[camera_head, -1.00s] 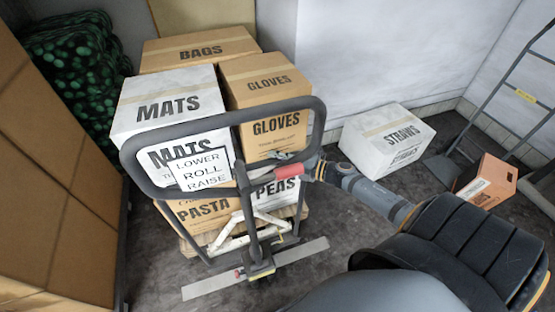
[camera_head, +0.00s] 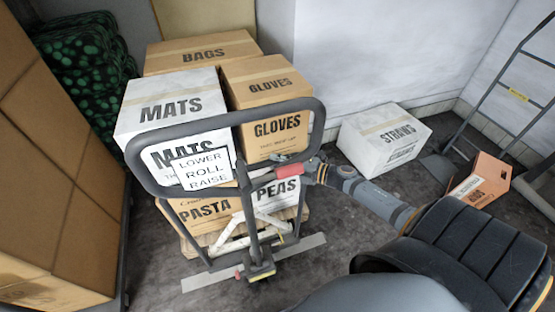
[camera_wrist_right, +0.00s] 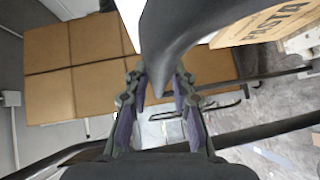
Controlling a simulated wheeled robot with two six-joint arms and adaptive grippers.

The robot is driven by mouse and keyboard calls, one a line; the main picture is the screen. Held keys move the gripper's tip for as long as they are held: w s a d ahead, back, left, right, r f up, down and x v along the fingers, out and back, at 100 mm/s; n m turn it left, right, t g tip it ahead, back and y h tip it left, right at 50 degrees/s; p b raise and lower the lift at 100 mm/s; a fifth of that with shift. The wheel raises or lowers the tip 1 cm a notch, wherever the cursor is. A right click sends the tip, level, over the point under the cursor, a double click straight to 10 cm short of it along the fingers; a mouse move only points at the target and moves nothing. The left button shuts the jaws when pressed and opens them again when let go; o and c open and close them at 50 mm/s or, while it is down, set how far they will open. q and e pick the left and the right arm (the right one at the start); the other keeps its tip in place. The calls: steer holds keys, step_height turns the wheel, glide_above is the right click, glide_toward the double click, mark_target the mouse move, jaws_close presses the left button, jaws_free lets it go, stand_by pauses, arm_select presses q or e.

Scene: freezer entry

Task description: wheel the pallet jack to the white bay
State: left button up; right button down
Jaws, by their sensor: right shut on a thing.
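The pallet jack's dark looped handle (camera_head: 222,112) stands upright in front of its load, with a sign reading LOWER, ROLL, RAISE. My right gripper (camera_head: 311,171) is shut on the right side of the handle, beside a red grip (camera_head: 288,170). In the right wrist view my right gripper's fingers (camera_wrist_right: 158,98) sit on both sides of the dark curved bar (camera_wrist_right: 178,40). The jack carries stacked boxes: white MATS (camera_head: 170,100), brown BAGS (camera_head: 200,50), GLOVES (camera_head: 262,75), PASTA (camera_head: 205,212) and PEAS (camera_head: 275,192). My left gripper is out of view. I cannot make out a white bay.
A white STRAWS box (camera_head: 385,133) lies on the floor by the back wall. A hand truck (camera_head: 510,90) and an orange box (camera_head: 482,180) stand at right. Tall brown boxes (camera_head: 55,150) and dark green netted sacks (camera_head: 85,75) line the left. A pale strip (camera_head: 208,281) crosses the floor.

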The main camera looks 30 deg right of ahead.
steer(key=shift+s+d, duration=0.15)
steer(key=shift+s, duration=0.1)
steer(key=c, duration=1.5)
jaws_free()
steer(key=shift+r, duration=0.1)
steer(key=o, duration=0.4)
steer(key=shift+w+d+f, duration=0.2)
steer(key=shift+w+f, duration=0.05)
steer(key=shift+w, duration=0.4)
steer(key=shift+s+a+r, duration=0.1)
steer(key=shift+r, duration=0.05)
steer(key=shift+s, duration=0.1)
steer(key=shift+s+d, duration=0.25)
steer(key=shift+d, duration=0.05)
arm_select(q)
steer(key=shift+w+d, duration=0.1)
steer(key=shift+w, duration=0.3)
arm_select(e)
steer(key=shift+v, duration=5.5)
steer(key=shift+s+a, duration=0.15)
